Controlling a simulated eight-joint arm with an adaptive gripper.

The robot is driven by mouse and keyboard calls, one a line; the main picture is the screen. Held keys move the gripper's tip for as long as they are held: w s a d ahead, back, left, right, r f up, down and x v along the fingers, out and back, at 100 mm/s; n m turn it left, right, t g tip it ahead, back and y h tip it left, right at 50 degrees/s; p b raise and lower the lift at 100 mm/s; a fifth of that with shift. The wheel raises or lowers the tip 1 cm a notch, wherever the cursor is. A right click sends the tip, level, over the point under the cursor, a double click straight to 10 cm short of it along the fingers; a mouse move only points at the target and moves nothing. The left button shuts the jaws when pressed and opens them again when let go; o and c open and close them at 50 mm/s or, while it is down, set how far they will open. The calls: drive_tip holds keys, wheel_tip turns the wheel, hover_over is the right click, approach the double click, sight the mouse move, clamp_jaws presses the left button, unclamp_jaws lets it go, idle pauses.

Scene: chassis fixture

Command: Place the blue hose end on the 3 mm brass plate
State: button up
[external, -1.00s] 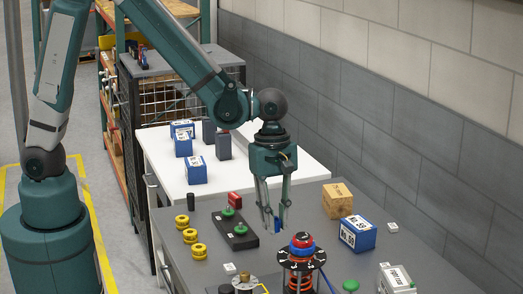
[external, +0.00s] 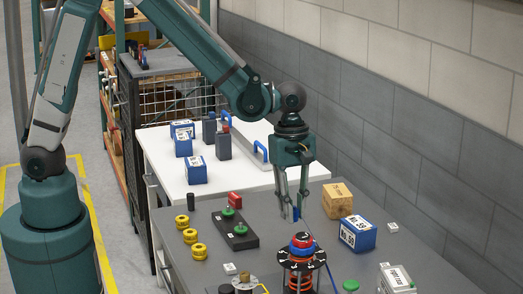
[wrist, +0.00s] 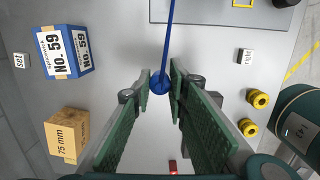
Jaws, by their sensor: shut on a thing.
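My gripper (external: 294,212) hangs pointing down above the grey bench, behind the red-topped spring fixture. Its jaws are closed on the blue hose end (wrist: 160,84). It shows as a small blue ball between the fingertips in the wrist view, and as a blue spot in the external view (external: 296,213). A thin blue hose runs from it to the top of the wrist view. I cannot make out which thing is the 3 mm brass plate; a small brass-coloured round part (external: 243,277) stands at the front of the bench.
A blue No. 59 box (external: 358,235) and a tan 75 mm block (external: 337,200) stand right of my gripper. The spring fixture (external: 301,262) stands in front. A black base with green knobs (external: 236,229) and yellow rings (external: 190,236) are left.

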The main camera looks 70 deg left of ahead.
drive_tip(key=w+a, duration=2.9)
drive_tip(key=a, duration=0.1)
drive_tip(key=shift+a, duration=0.4)
drive_tip(key=shift+f+p, duration=0.3)
drive_tip(key=shift+f, duration=2.75)
drive_tip(key=shift+f, duration=0.1)
drive_tip(key=shift+f, duration=1.8)
drive_tip(key=shift+f, duration=0.1)
